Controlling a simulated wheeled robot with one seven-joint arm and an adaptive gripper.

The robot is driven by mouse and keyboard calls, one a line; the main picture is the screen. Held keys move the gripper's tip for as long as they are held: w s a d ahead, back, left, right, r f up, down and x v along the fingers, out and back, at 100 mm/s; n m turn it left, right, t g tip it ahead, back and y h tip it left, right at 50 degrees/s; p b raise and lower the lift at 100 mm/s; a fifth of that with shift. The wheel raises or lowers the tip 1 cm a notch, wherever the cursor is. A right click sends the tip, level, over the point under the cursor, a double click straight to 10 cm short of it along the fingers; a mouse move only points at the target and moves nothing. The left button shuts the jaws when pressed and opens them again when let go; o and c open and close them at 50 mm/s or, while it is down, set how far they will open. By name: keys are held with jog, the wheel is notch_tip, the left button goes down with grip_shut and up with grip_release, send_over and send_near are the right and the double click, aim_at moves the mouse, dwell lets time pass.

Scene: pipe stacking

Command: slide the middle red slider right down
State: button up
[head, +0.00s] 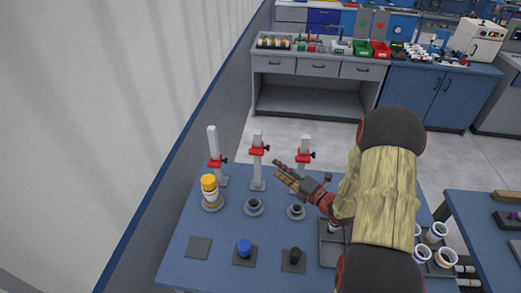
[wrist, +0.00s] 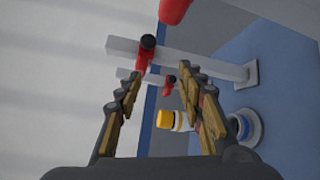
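Three white upright posts with red sliders stand at the table's back left. The middle red slider (head: 257,151) sits high on its post (head: 258,172). The left slider (head: 215,163) sits lower on its post, and the right slider (head: 304,155) is partway up its own. My gripper (head: 278,169) is open and empty, right of the middle post and below its slider's level. In the wrist view the middle slider (wrist: 143,57), with its black knob, lies beyond the open fingertips (wrist: 162,76), apart from them. The right slider (wrist: 176,9) is cut off at the top edge.
A yellow-capped bottle (head: 209,190) stands on a round stand in front of the left post. Round stands (head: 254,207) and square pads with a blue knob (head: 244,248) and black knob (head: 294,256) are nearer. A grey tray (head: 329,252) lies right, partly behind my arm.

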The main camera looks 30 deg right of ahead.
aim_at(259, 150)
jog(key=w+r+m+t+h+b, duration=0.1)
jog(key=w+m, duration=0.3)
jog(key=w, duration=0.4)
jog(key=shift+d+r, duration=0.35)
jog(key=shift+r, duration=0.15)
jog(key=shift+w, duration=0.1)
jog(key=shift+c, duration=1.3)
grip_shut()
